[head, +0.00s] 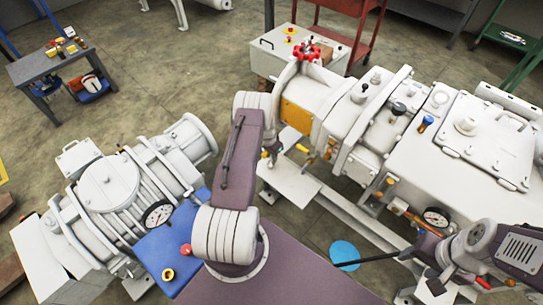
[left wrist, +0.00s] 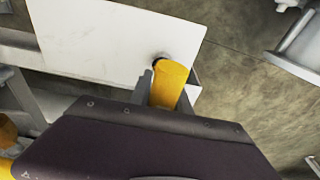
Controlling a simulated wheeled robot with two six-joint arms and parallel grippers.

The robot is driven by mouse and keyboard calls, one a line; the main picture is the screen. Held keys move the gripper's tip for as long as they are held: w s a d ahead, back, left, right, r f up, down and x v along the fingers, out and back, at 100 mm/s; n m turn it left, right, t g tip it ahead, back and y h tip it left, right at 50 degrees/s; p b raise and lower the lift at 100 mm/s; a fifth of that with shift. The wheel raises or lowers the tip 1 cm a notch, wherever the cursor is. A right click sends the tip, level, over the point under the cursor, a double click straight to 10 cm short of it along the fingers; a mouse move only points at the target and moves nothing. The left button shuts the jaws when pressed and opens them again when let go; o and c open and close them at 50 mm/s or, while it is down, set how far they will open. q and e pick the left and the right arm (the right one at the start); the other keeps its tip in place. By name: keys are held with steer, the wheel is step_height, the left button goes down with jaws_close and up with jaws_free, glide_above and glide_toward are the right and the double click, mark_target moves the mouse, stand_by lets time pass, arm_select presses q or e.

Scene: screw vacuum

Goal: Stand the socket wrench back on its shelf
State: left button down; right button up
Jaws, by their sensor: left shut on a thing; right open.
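In the left wrist view my left gripper (left wrist: 158,88) is shut on the socket wrench (left wrist: 171,84), of which a yellow cylinder shows. A dark round part shows at the yellow cylinder's far end, against the white shelf plate (left wrist: 105,35), near its corner; I cannot tell whether it touches. In the head view I cannot make out the wrench clearly. My right gripper (head: 412,250) is open at the lower right, away from the shelf.
Another white pump (head: 112,187) stands at the left. A red valve wheel (head: 307,51) rises behind my left arm. Open floor (head: 215,45) lies at the back.

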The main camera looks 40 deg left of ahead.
arm_select(q)
steer(key=shift+f, duration=0.1)
steer(key=shift+f+b, duration=0.1)
steer(key=shift+b, duration=0.2)
steer(key=c, duration=1.1)
jaws_free()
steer(key=shift+c, duration=0.2)
steer(key=shift+o, duration=0.3)
steer(key=o, duration=0.8)
steer(key=shift+c, duration=0.2)
steer(key=shift+r+p, duration=0.8)
steer(key=shift+r, duration=0.25)
